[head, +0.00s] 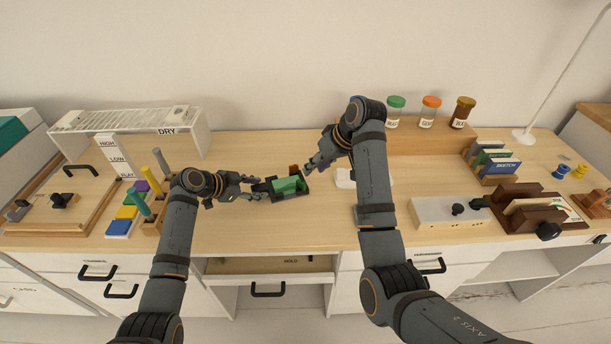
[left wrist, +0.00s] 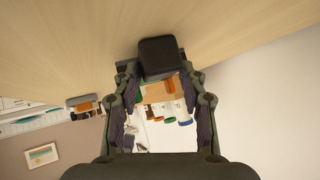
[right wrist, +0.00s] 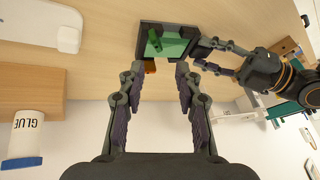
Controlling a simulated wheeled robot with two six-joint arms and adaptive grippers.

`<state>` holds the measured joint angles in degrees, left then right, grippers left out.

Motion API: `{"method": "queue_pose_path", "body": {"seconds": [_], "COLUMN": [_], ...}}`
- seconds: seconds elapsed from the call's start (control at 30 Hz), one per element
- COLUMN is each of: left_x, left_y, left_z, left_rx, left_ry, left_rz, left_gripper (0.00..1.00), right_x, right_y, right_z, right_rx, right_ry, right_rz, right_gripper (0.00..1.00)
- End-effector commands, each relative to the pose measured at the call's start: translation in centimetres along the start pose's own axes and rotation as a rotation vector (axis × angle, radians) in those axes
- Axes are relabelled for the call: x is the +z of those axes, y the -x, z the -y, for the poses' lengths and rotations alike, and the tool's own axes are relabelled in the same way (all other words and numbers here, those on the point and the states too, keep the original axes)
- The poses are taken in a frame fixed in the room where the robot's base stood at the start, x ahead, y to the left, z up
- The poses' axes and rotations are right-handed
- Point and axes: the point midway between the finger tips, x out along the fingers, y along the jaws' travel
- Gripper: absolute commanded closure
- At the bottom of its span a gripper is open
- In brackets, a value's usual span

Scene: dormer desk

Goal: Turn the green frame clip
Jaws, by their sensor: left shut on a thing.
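A small dark frame (head: 276,197) with a green panel (head: 285,186) in it is near the middle of the desk. In the right wrist view, darker green pieces (right wrist: 186,33) show at the panel; I cannot tell surely which is the green clip. An orange piece (head: 294,168) sits at the frame's far edge, also in the right wrist view (right wrist: 150,66). My left gripper (head: 257,188) is shut on the frame's left end, a black block (left wrist: 162,58) in its wrist view. My right gripper (head: 308,169) is open and empty, just beyond the frame's far right corner.
A white flat item (head: 345,178) lies right of the frame, partly behind my right arm. Lidded jars (head: 428,112) stand on a shelf at the back. Pegs and coloured blocks (head: 126,212) are at left. The desk in front of the frame is clear.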

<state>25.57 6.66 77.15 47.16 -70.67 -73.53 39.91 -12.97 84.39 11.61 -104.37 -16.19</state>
Motion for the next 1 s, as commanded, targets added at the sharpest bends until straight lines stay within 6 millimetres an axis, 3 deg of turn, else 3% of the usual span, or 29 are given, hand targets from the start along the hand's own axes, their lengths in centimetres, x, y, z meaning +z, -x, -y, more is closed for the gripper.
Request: {"method": "queue_pose_path", "body": {"seconds": [0.3,0.6,0.8,1.0], "left_x": [0.4,0.4,0.4,0.4], "left_y": [-0.2,-0.2,-0.2,-0.2], "left_z": [-0.2,-0.2,-0.3,-0.3], "left_rx": [0.005,0.006,0.006,0.006], "left_ry": [0.003,0.004,0.004,0.004], "left_rz": [0.006,0.006,0.006,0.005], "left_gripper": [1.0,1.0,1.0,1.0], "right_x": [2.4,4.9,6.0,6.5], "right_y": [-2.9,-3.1,-2.4,-2.0], "right_z": [-2.1,-3.1,-3.5,-3.6], "right_rx": [-0.242,-0.6,-0.802,-0.885], "right_ry": [-0.991,-1.93,-2.371,-2.544], "right_rz": [-0.142,-0.057,0.096,0.185], "right_gripper": [0.66,0.66,0.66,0.66]}}
